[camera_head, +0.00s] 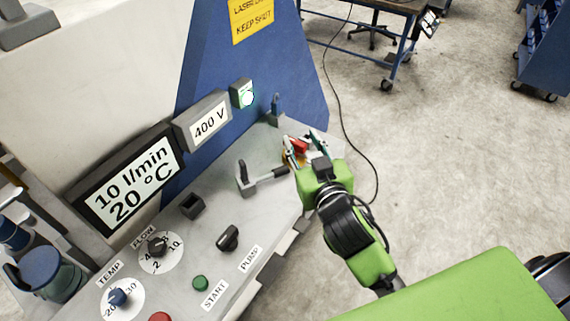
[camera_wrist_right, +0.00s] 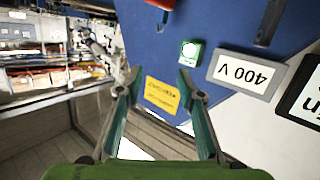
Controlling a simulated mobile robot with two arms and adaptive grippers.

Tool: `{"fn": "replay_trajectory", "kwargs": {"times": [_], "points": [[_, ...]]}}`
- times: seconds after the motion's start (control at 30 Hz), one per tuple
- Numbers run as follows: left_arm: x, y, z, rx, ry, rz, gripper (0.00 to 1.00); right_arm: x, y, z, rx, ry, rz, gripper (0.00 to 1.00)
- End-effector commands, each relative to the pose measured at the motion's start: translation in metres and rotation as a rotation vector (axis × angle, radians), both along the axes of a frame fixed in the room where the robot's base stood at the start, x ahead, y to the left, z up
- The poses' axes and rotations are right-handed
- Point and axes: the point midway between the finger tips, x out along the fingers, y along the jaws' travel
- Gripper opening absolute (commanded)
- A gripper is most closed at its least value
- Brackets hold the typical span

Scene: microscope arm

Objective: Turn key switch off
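My right gripper (camera_head: 304,146) is at the far right end of the grey control panel (camera_head: 215,205). Its two fingers stand apart. A red handle (camera_head: 299,146) with some yellow by it shows between and behind the fingers; I cannot tell if they touch it, and part of it is hidden. This may be the key switch. In the right wrist view my gripper (camera_wrist_right: 159,80) is open with nothing between its fingertips, and a red part (camera_wrist_right: 161,4) is cut by the top edge. My left gripper is not in view.
A lit green lamp (camera_head: 248,97) and a 400 V display (camera_head: 208,122) stand behind the panel. A grey lever (camera_head: 262,181), a black PUMP knob (camera_head: 228,238) and a green START button (camera_head: 200,283) are nearer. A small blue part (camera_head: 275,107) rises behind the gripper.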

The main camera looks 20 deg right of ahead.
Motion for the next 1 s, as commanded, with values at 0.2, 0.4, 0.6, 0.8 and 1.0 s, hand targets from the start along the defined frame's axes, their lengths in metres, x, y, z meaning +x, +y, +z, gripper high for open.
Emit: {"fn": "replay_trajectory", "kwargs": {"times": [0.2,0.4,0.6,0.8,1.0], "points": [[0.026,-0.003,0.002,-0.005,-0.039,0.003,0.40,0.034,0.066,0.129,-0.033,-0.468,0.227,0.35],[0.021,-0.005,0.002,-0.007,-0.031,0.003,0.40,0.007,0.173,0.207,-0.145,-0.800,0.660,0.35],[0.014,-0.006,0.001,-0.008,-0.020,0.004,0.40,-0.036,0.263,0.182,-0.370,-0.824,1.173,0.35],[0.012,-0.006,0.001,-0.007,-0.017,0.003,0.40,-0.042,0.276,0.087,-0.686,-0.482,1.572,0.35],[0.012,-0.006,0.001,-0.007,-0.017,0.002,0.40,-0.004,0.192,0.002,-0.993,0.140,1.652,0.35]]}}
